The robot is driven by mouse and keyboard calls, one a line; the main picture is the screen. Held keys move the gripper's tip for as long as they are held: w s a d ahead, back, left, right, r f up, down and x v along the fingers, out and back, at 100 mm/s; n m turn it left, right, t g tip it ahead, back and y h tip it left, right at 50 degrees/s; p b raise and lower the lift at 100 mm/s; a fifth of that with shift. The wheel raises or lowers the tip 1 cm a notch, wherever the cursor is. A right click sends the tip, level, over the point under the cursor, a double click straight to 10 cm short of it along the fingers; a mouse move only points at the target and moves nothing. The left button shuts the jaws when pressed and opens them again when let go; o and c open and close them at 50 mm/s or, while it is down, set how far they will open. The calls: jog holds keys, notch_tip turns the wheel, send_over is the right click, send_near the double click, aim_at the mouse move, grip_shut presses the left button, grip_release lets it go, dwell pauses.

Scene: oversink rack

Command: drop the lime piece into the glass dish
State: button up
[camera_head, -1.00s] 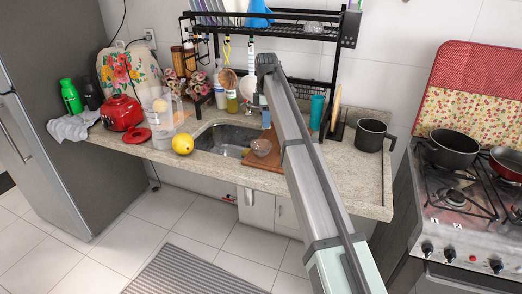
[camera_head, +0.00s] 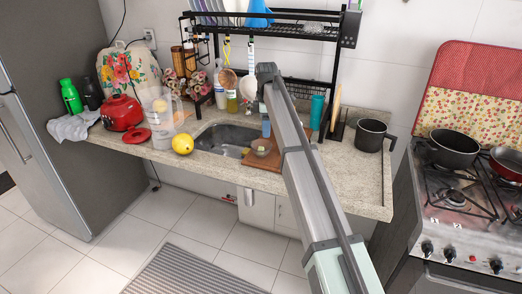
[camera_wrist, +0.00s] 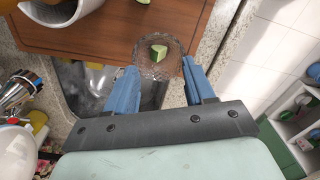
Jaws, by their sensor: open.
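The glass dish (camera_wrist: 174,73) is a small, clear, ribbed bowl at the edge of the wooden board. It also shows in the head view (camera_head: 261,150), just below my gripper (camera_head: 266,128). The lime piece (camera_wrist: 158,52), a pale green wedge with a darker rind, appears inside the dish's rim. My gripper (camera_wrist: 160,69) is open, with its blue fingertips apart on either side of the dish in the wrist view. Nothing shows held between the fingers. The arm hides part of the board in the head view.
The wooden board (camera_wrist: 115,38) carries a white bowl (camera_wrist: 62,12) and another green piece (camera_wrist: 143,1). A black rack (camera_head: 290,35) stands behind.

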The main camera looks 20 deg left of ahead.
notch_tip(320, 180, up, 14)
dwell(0.8)
jog(key=shift+f, duration=0.1)
